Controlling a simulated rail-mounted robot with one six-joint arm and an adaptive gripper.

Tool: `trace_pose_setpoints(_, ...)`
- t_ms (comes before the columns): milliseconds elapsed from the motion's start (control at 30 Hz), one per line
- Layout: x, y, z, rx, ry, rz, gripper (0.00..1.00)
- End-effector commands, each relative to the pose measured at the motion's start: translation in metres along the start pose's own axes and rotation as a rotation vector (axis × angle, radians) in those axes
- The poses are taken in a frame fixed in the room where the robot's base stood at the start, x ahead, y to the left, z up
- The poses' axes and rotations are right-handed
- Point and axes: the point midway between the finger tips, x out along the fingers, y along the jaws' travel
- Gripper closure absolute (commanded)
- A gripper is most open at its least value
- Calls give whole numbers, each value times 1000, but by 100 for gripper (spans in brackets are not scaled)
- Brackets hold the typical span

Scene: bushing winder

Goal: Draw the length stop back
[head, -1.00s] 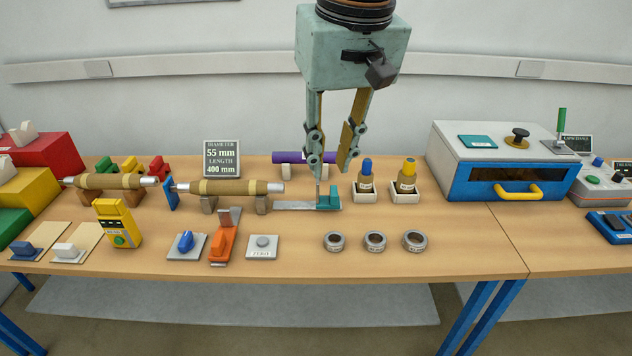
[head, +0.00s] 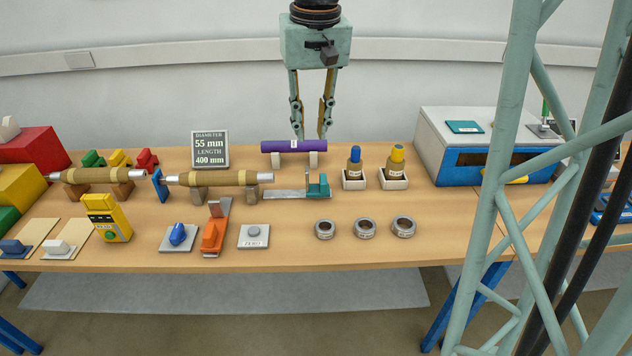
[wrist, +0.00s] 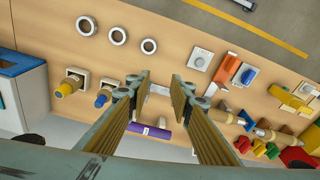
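The length stop (head: 319,187) is a small teal block with a thin upright plate, at the right end of a flat grey rail (head: 284,194). The rail lies to the right of a wound tan mandrel (head: 225,179), with a gap between the mandrel's end and the stop. My gripper (head: 311,137) is open and empty. It is above the table toward the back, apart from the stop and near the purple roll. In the wrist view, part of the rail (wrist: 159,90) shows between my fingers (wrist: 162,82); the stop is mostly hidden behind the left finger.
A purple roll (head: 287,146) rests on white supports behind the rail. Two bottles (head: 354,168) in white holders stand to the right. Several grey rings (head: 365,228) and a zero button (head: 253,234) lie in front. A sign (head: 210,149) reads 55 mm, 400 mm.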

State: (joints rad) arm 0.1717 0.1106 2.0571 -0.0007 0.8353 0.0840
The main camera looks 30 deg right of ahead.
Motion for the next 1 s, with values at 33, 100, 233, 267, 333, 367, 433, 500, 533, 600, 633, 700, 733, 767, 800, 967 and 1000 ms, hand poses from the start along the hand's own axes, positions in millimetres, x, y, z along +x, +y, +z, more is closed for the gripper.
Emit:
trace_pose_setpoints(33,6,2,-8,7,-6,1,80)
trace_pose_setpoints(100,14,5,-18,16,-13,2,80)
trace_pose_setpoints(233,29,10,-37,33,-26,5,80)
trace_pose_setpoints(267,33,12,-41,36,-28,5,80)
trace_pose_setpoints(333,42,15,-51,45,-35,7,80)
trace_pose_setpoints(367,45,16,-55,48,-37,7,80)
trace_pose_setpoints(433,55,19,-64,57,-44,8,80)
trace_pose_setpoints(500,64,23,-73,65,-51,10,80)
trace_pose_setpoints(533,68,24,-77,69,-53,10,80)
trace_pose_setpoints(600,78,28,-86,78,-60,11,80)
trace_pose_setpoints(633,82,30,-90,81,-62,12,80)
trace_pose_setpoints(700,93,34,-98,90,-70,13,80)
trace_pose_setpoints(733,97,35,-101,93,-72,13,80)
trace_pose_setpoints(767,102,37,-105,97,-75,14,80)
trace_pose_setpoints(800,108,39,-109,102,-79,14,80)
trace_pose_setpoints(967,134,49,-126,123,-95,17,80)
trace_pose_setpoints(1000,140,51,-130,128,-99,18,80)
